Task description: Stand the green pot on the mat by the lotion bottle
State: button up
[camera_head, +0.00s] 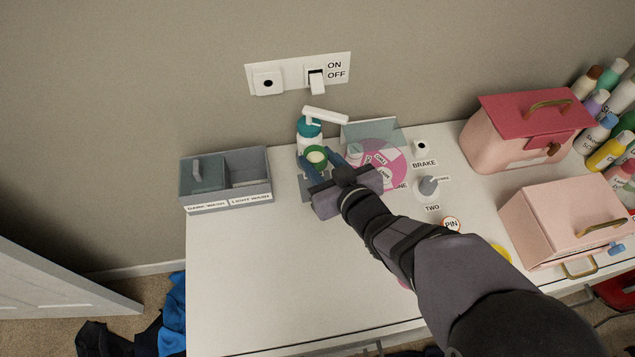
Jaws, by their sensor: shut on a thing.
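The green pot (316,155) has a pale round top and sits between the fingers of my gripper (318,161). My gripper is shut on it. The lotion bottle (309,129), white and teal with a long white spout pointing right, stands just behind the pot. A grey mat (306,187) shows in part beside and under my gripper; the rest is hidden. I cannot tell whether the pot's base touches the mat, since the gripper covers it.
A grey two-part box (227,207) labelled for washes stands left. A pink wheel (394,158), a clear panel (371,134) and a grey knob (428,186) lie close right. Pink boxes (513,140) stand further right. The white top's front left is clear.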

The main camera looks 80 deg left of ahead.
jog(key=shift+f, duration=2.4)
jog(key=shift+f, duration=0.1)
jog(key=shift+f+p, duration=0.4)
jog(key=shift+f, duration=1.55)
jog(key=shift+f, duration=0.2)
jog(key=o, duration=1.1)
jog(key=shift+r, duration=0.15)
